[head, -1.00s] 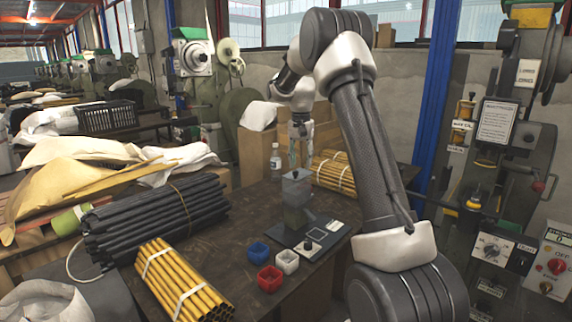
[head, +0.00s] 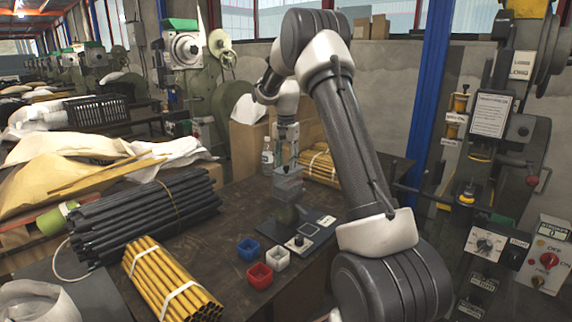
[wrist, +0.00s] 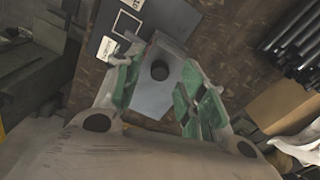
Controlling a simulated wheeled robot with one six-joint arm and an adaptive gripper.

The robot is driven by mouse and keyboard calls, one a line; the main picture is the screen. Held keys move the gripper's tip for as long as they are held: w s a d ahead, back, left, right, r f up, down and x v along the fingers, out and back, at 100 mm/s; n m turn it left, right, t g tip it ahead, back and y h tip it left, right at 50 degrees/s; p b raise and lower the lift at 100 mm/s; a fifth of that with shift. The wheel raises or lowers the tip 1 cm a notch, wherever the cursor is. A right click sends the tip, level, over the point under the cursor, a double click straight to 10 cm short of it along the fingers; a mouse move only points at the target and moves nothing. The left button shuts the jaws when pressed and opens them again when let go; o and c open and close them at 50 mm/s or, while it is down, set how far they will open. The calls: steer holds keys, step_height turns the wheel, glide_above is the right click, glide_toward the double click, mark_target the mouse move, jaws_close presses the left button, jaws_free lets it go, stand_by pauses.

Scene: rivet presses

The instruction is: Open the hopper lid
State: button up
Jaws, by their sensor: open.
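The hopper (head: 288,186) is a grey box on a stand on the dark table, at the middle of the head view. Its lid (wrist: 150,97) is a light grey plate with a dark round knob (wrist: 159,71) in the wrist view. The lid looks closed. My gripper (head: 287,163) points down right above the hopper. In the wrist view its two green-padded fingers (wrist: 160,80) are spread, one on each side of the knob, with visible gaps. Whether the fingertips are level with the knob I cannot tell.
A dark base plate (head: 318,228) lies under the hopper. A bottle (head: 267,160) and a yellow tube bundle (head: 320,166) are behind. Black tubes (head: 140,217) and more yellow tubes (head: 170,285) lie left.

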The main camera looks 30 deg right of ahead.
steer(key=shift+f, duration=0.6)
jaws_close()
steer(key=shift+s+d, duration=0.1)
